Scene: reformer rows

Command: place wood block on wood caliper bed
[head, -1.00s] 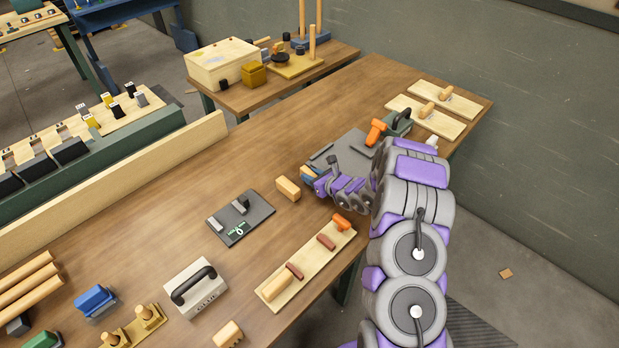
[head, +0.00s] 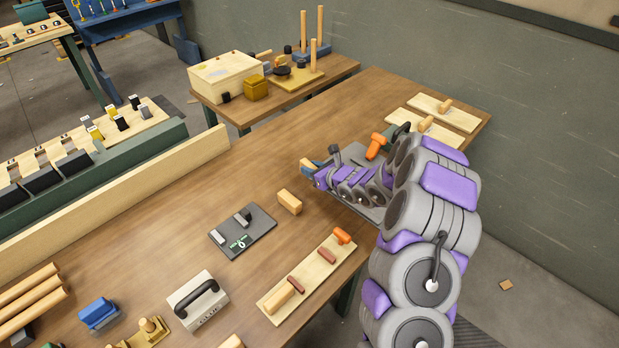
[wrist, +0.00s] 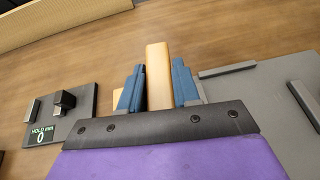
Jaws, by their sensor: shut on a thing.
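A pale wood block (wrist: 157,72) stands between the two blue fingers of my gripper (wrist: 158,88) in the wrist view. My gripper (head: 309,170) is shut on it; in the head view only a bit of the block (head: 307,163) shows. The caliper bed is a dark grey plate (head: 262,231) with two upright jaws and a small display, apart from my gripper toward the lower left. It also shows at the left of the wrist view (wrist: 83,96); the display reads 0.
A second wood block (head: 289,201) lies on the table between my gripper and the caliper bed. A grey plate (head: 357,207) lies under my arm. A handled grey block (head: 198,294) and a board with wooden pieces (head: 311,280) are nearer. Bare tabletop lies left of my gripper.

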